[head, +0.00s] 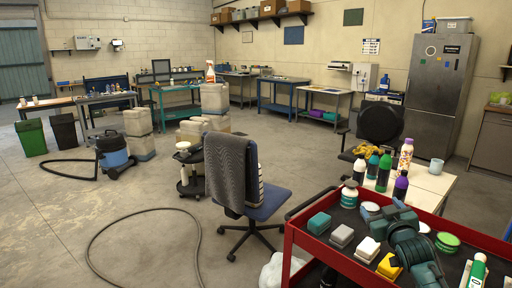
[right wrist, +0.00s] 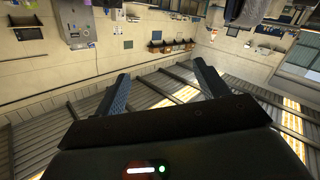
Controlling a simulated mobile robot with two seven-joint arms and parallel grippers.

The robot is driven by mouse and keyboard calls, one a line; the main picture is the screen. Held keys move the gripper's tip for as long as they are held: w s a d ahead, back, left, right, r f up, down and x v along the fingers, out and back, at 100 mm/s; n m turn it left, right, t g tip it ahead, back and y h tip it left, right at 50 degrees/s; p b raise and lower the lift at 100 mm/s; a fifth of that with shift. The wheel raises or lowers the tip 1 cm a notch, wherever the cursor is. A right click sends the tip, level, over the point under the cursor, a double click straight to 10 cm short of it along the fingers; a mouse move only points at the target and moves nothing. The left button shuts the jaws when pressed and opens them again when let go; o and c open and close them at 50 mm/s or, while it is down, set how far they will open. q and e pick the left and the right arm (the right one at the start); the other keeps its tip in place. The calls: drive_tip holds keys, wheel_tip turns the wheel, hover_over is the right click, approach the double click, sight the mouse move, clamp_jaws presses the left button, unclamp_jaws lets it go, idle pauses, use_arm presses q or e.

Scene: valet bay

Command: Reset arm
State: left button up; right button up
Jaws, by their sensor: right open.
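My right gripper (head: 388,212) shows at the lower right of the head view, over the red cart (head: 296,232). My teal and dark right arm comes up from the bottom edge and hides part of the cart's top. In the right wrist view the two fingers of this gripper (right wrist: 160,76) stand wide apart, with nothing between them. That view shows the room upside down, with walls and the ribbed ceiling past the fingers. My left gripper is in neither view.
The cart's top holds sponges, bottles and tins, including a yellow block (head: 389,266) and a green-labelled bottle (head: 477,272). A white table (head: 430,183) with bottles stands behind it. A blue office chair (head: 268,203) stands left of the cart. Open floor lies farther left, crossed by a hose (head: 91,250).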

drive_tip(key=s+a+f+n+g+y, duration=0.1)
drive_tip(key=s+a+f+g, duration=0.1)
drive_tip(key=s+a+f, duration=0.5)
drive_tip(key=s+a+f+g+y, duration=0.15)
drive_tip(key=s+a+f, duration=0.25)
drive_tip(key=s+f, duration=0.6)
drive_tip(key=s+a+f+g, duration=0.1)
drive_tip(key=s+a+f, duration=0.1)
drive_tip(key=s, duration=0.5)
drive_tip(key=s+a+f+g+y, duration=0.1)
drive_tip(key=s+a+f, duration=0.1)
drive_tip(key=s+a, duration=0.2)
drive_tip(key=s+a+f+g+y, duration=0.1)
drive_tip(key=s+a+f, duration=0.2)
drive_tip(key=s, duration=0.7)
drive_tip(key=shift+s+m, duration=0.15)
drive_tip(key=shift+m, duration=0.25)
